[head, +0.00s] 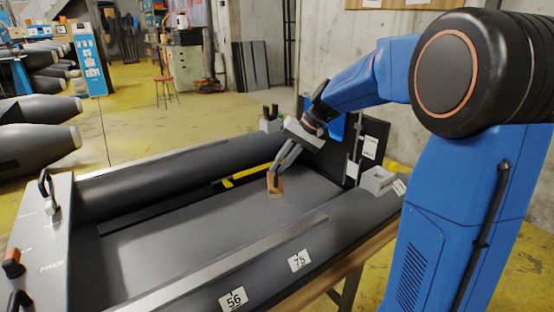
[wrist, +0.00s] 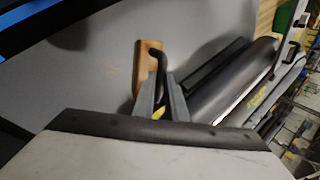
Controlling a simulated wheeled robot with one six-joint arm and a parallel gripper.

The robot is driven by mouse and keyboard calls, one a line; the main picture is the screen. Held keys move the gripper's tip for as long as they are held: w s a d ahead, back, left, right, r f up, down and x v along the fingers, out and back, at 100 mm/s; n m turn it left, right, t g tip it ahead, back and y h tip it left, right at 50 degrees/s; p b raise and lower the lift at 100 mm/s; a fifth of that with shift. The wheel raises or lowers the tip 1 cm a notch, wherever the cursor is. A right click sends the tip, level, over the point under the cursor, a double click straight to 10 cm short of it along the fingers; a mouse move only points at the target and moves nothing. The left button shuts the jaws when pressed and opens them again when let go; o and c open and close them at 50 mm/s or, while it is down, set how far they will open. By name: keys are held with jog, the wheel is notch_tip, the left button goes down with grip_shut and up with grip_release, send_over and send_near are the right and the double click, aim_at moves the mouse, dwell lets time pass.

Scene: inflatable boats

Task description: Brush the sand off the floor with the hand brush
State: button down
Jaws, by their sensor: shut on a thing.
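The hand brush (head: 275,185) has a wooden block and sits at the tips of my gripper (head: 279,167), low over the boat's grey floor (head: 190,232). In the wrist view the brush's wooden block (wrist: 148,62) and a dark curved handle show at the far end of my gripper (wrist: 161,92). The fingers are shut on the brush. I cannot tell whether its bristles touch the floor (wrist: 95,85). A faint tan patch, likely sand (wrist: 113,71), lies on the floor to the left of the brush. I cannot make out sand in the head view.
Dark side tubes (head: 170,172) flank the boat's floor, the near one bearing labels 75 (head: 299,260) and 56 (head: 232,299). A dark upright board (head: 371,150) stands at the right end. A light panel with handles (head: 40,235) closes the left end.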

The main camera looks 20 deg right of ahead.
aim_at(280, 180)
jog(key=shift+a+f+n, duration=0.3)
jog(key=shift+a+f, duration=0.1)
jog(key=shift+f, duration=3.05)
jog(key=shift+f, duration=0.9)
jog(key=shift+d, duration=0.15)
jog(key=shift+w+d+r, duration=0.1)
jog(key=shift+w+d, duration=0.2)
jog(key=shift+d, duration=0.55)
jog(key=shift+w+d, duration=0.3)
jog(key=shift+d, duration=0.55)
jog(key=shift+w+d, duration=0.3)
jog(key=shift+d, duration=0.55)
jog(key=shift+w+d, duration=0.25)
jog(key=shift+d, duration=0.55)
jog(key=shift+a, duration=0.1)
jog(key=shift+s+a+f, duration=0.15)
jog(key=shift+s+a, duration=0.2)
jog(key=shift+a, duration=0.5)
jog(key=shift+s+a+f, duration=0.1)
jog(key=shift+s+a, duration=0.2)
jog(key=shift+a, duration=0.5)
